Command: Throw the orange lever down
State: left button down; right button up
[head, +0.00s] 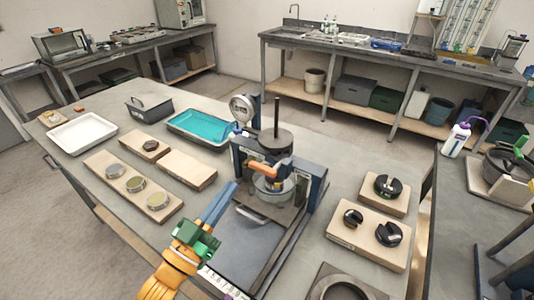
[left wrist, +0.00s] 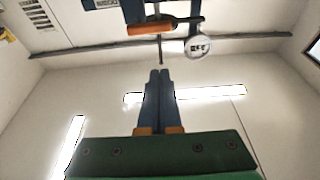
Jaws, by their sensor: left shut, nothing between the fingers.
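The orange lever (head: 262,170) is a short orange handle on the front of a blue-framed test machine (head: 314,185) on the table. It lies nearly level, pointing left, above a metal bowl-like part. In the left wrist view an orange bar with a dark shaft (left wrist: 150,28) shows at the top, beyond the fingertips. My left gripper (head: 233,187) has blue fingers and a green body. Its fingers are shut and empty, just below and left of the lever, seemingly apart from it. The shut fingers (left wrist: 160,73) also show in the left wrist view. My right gripper is not visible.
A round dial gauge (head: 243,108) and a dark disc weight (head: 277,140) top the machine. Left of it are a teal tray (head: 200,128), a white tray (head: 83,133) and wooden boards with small tins. Boards with black weights (head: 388,187) lie to the right.

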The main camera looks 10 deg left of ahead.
pick_arm(q)
notch_tip(320, 180, up, 4)
jog(key=p, duration=0.3)
send_over(253, 169)
jog(key=s, duration=0.2)
jog(key=f, duration=0.3)
jog(key=shift+w+d+h, duration=0.1)
jog(key=shift+d+h, duration=0.2)
jog(key=shift+f, duration=0.5)
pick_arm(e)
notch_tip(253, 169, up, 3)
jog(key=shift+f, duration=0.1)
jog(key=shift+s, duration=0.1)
